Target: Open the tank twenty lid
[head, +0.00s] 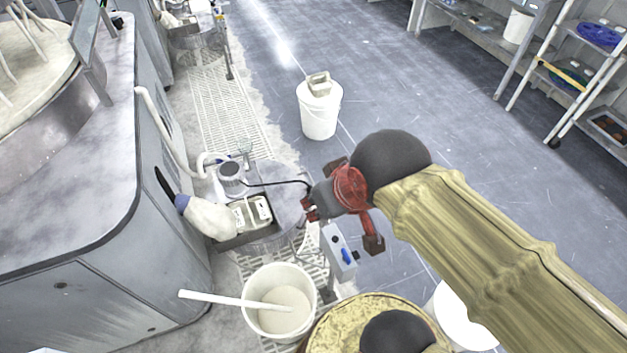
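A round grey tank lid (282,190) lies low on the floor grating beside the machine. A small pump motor (231,173) and a tray opening with pale blocks (251,212) sit on its left part. No number is readable, so I cannot tell if this is tank twenty. My gripper (309,210), dark with red parts, is at the right edge of the lid in the picture. Whether it touches the lid or a handle is unclear. The fingers are small and partly hidden, so their opening cannot be judged.
A grey control box (339,252) stands close below my gripper. A white bucket with a stick (280,302) and a yellowish drum (330,322) are in front. A lidded white bucket (319,112) stands behind. A polishing machine (80,240) fills the left. Open floor (460,130) lies right.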

